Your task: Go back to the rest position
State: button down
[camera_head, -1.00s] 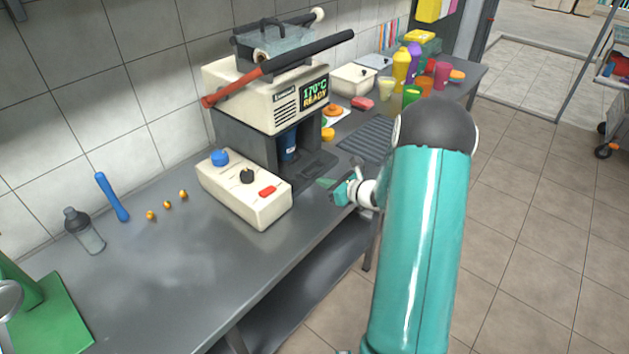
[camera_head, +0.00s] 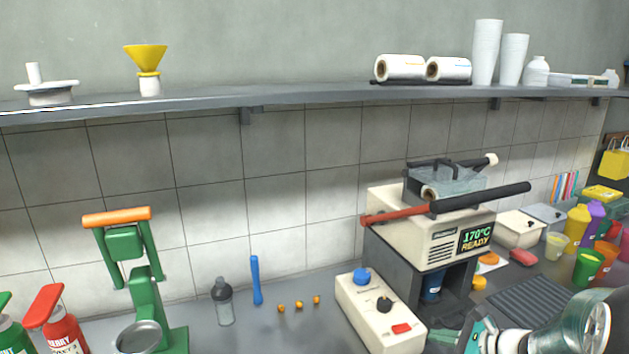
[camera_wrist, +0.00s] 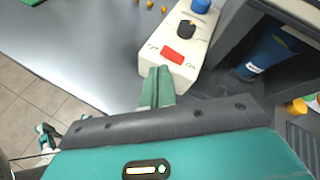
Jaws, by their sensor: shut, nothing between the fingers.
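My gripper (camera_head: 446,337) is at the lower right of the head view, in front of the press machine and by the right end of the control box. In the wrist view its two green fingers (camera_wrist: 157,88) are together with nothing between them, and their tips appear close to the box's front end. The cream control box (camera_head: 378,312) has a blue knob, a black knob and a red button; it also shows in the wrist view (camera_wrist: 178,38). The press machine (camera_head: 428,233) reads 170°C READY. A blue cup (camera_head: 432,285) stands inside it and shows in the wrist view (camera_wrist: 264,58).
A green hand press (camera_head: 147,300) and red bottle (camera_head: 62,333) stand at the left. Coloured cups and a black drain mat (camera_head: 530,300) are right. A shelf (camera_head: 300,95) runs above.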

jog(key=s+a+r+n+g+h, duration=0.2)
jog(key=s+a+r+n+g, duration=0.4)
jog(key=s+a+n, duration=0.6)
jog(key=s+a+r+n+t+h, duration=0.1)
jog(key=s+r+n+t+h, duration=0.1)
jog(key=s+r+n+h, duration=0.4)
jog(key=s+r+n, duration=0.1)
jog(key=s+n, duration=0.3)
jog(key=n, duration=0.1)
jog(key=shift+s, duration=0.25)
